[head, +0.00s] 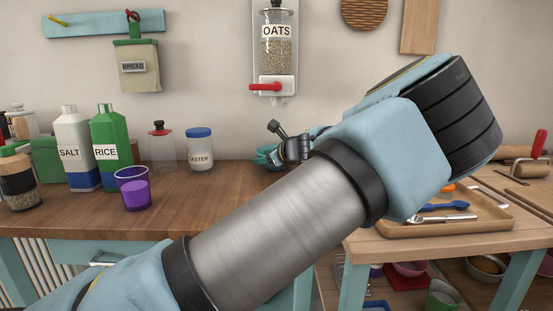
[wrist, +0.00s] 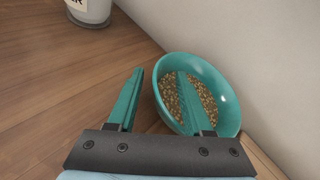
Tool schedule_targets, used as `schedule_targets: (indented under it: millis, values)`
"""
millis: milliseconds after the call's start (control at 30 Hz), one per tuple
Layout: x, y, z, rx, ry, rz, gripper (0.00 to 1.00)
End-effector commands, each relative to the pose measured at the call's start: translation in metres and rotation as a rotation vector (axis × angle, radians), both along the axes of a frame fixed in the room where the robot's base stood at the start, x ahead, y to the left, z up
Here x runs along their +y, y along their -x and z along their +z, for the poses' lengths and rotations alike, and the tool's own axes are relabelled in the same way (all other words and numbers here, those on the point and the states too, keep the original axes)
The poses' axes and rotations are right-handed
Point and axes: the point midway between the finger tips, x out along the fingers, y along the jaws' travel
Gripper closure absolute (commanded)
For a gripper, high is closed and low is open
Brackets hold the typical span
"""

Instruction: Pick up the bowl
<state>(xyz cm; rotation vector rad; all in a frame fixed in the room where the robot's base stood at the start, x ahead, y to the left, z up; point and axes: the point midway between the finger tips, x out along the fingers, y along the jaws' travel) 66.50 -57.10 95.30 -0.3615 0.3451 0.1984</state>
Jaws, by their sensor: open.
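The teal bowl (wrist: 231,104) holds brown, grain-like contents and stands on the wooden counter close to the wall. In the head view only a small part of the bowl (head: 264,155) shows behind my wrist. My gripper (wrist: 160,78) is open, with two teal fingers apart. In the wrist view the right finger overlaps the inside of the bowl and the left finger is outside it, to the left. The bowl's near-left rim appears between the fingers. I cannot tell whether either finger touches the bowl. My arm hides much of the gripper in the head view.
A caster jar (head: 200,150) stands left of the bowl, with a red-lidded jar (head: 162,147) beside it. A purple cup (head: 135,190), rice carton (head: 108,140) and salt carton (head: 74,145) stand further left. An oats dispenser (head: 277,55) hangs above. A wooden tray (head: 450,226) with utensils lies right.

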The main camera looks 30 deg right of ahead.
Motion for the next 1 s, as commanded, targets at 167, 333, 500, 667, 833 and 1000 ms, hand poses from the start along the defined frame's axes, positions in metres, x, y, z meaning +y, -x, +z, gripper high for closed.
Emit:
schedule_targets:
  millis: [167, 333, 500, 667, 833, 1000]
  values:
    - [-0.0001, 0.0001, -0.0001, 0.0, 0.0, 0.0, 0.51]
    - [0.0, 0.0002, 0.0002, 0.0, 0.0, 0.0, 0.7]
    - [0.0001, 0.0002, 0.0003, 0.0, 0.0, 0.0, 0.89]
    - [0.0002, 0.0002, 0.0001, 0.0, 0.0, 0.0, 1.0]
    - [0.0002, 0.0003, -0.0001, 0.0, 0.0, 0.001, 1.0]
    - [0.0003, 0.0003, -0.0004, 0.0, 0.0, 0.001, 1.0]
